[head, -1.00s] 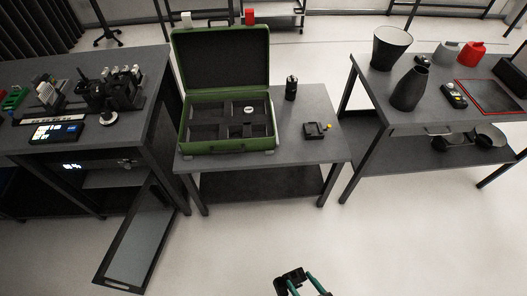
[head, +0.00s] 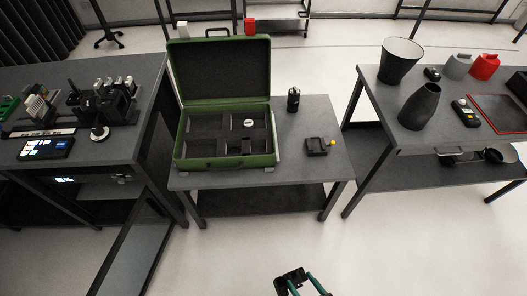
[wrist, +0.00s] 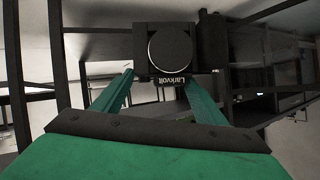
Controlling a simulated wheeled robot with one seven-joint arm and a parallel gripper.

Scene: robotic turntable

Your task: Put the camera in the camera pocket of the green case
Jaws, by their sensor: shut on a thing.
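The green case (head: 224,162) stands open on the middle table, its lid (head: 220,72) upright at the back. Its dark insert is divided into several pockets. A small object with a pale top (head: 249,123) sits in a back pocket, and dark shapes in the front pockets are too small to tell. My gripper (wrist: 158,82) is shut on a black camera (wrist: 170,48) marked "Larkvolt", lens facing the wrist view. In the head view the camera (head: 290,277) is low at the bottom edge, in front of and well apart from the table.
A black cylinder (head: 293,99) and a dark device with a yellow knob (head: 317,147) stand right of the case. The left table (head: 100,153) and right table (head: 400,144) hold other items. Open floor (head: 235,250) lies before the middle table.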

